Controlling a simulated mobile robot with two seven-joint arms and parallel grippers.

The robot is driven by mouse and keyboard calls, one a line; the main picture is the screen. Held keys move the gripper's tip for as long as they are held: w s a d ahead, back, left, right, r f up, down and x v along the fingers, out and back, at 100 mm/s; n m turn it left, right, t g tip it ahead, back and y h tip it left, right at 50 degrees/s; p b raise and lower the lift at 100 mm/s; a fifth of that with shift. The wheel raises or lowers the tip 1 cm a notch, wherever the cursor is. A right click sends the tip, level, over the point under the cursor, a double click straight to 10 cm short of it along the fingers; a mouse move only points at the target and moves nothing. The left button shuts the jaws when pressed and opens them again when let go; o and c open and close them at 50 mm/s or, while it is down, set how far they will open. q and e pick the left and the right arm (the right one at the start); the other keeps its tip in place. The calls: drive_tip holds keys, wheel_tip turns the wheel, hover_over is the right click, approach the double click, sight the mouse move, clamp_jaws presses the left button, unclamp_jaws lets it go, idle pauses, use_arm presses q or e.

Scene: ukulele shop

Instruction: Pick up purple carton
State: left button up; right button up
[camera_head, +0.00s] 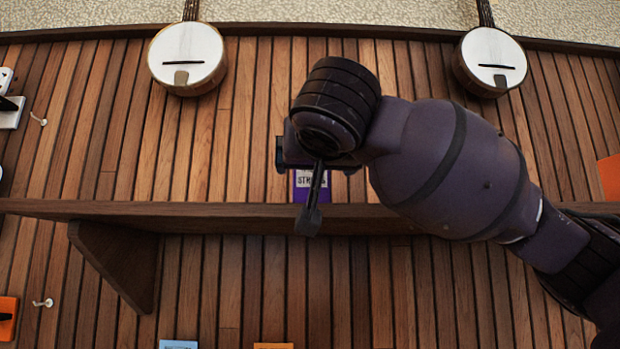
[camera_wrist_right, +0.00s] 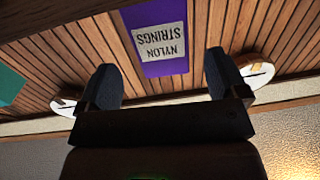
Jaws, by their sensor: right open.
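The purple carton (camera_head: 338,190) stands on the wooden shelf (camera_head: 190,209) in the head view, partly hidden behind my right gripper (camera_head: 316,175). In the right wrist view the carton (camera_wrist_right: 176,67) shows upside down, with a pale label reading "NYLON STRINGS". There my right gripper (camera_wrist_right: 162,72) is open, one finger to each side of the carton in the picture. Gaps show between the fingers and the carton, and nothing is held. I cannot tell how deep the carton lies between the fingers. My left gripper is not in view.
Two banjos (camera_head: 187,57) (camera_head: 490,61) hang on the slatted wall above the shelf. A bracket (camera_head: 118,262) supports the shelf. An orange item (camera_head: 609,177) is at the far right. Blue (camera_head: 184,344) and orange (camera_head: 273,346) items show below. The shelf left of the carton looks clear.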

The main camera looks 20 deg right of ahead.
sight(311, 172)
drive_tip(key=p+x, duration=0.1)
drive_tip(key=x, duration=0.4)
drive_tip(key=shift+r, duration=0.1)
drive_tip(key=shift+w, duration=0.6)
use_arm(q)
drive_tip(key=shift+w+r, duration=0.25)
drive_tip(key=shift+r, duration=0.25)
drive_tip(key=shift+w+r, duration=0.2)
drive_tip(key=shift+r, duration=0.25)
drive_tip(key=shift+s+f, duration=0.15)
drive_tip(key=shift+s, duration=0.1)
use_arm(e)
drive_tip(key=c, duration=1)
